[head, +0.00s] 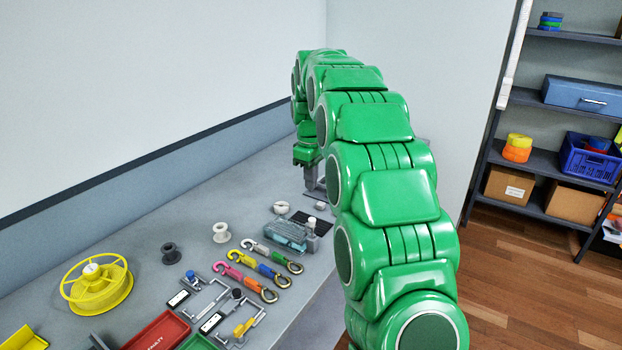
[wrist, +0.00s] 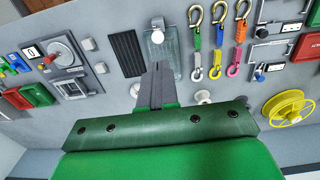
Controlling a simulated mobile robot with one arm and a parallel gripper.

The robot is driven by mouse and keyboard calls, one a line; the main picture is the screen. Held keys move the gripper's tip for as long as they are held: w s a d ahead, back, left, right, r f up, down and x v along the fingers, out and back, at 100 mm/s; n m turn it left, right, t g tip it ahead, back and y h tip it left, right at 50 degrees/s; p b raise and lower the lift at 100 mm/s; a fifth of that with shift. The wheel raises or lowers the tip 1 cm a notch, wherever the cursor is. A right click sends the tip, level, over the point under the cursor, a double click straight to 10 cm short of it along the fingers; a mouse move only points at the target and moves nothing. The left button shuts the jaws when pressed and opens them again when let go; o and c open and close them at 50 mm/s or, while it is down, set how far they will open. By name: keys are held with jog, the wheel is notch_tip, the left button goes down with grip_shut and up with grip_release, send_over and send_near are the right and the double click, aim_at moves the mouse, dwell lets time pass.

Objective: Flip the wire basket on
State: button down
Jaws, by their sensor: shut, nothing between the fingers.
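My gripper (head: 314,190) points down over the far part of the grey bench, its fingers together and empty. The wrist view shows the closed fingers (wrist: 157,72) in front of a grey, see-through basket-like tray (wrist: 161,52) with a white round knob at its far end. The same tray (head: 288,236) lies nearer the camera than my gripper in the head view. I cannot tell for sure that it is the wire basket. Its contents look bluish and unclear. Whether the fingers touch anything is unclear; they look apart from the tray in the head view.
A black ribbed pad (wrist: 128,54) lies beside the tray. Several coloured hooked straps (head: 262,265), white and dark spools, a yellow reel (head: 97,283) and a red bin (head: 158,333) are on the bench. A red-knobbed grey unit (wrist: 65,52) shows left in the wrist view. Shelves stand at right.

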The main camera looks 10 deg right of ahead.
aim_at(311, 220)
notch_tip(311, 220, down, 10)
jog(key=shift+f, duration=0.45)
jog(key=shift+f, duration=2.35)
notch_tip(311, 220, up, 14)
jog(key=shift+r, duration=0.25)
jog(key=shift+s, duration=0.1)
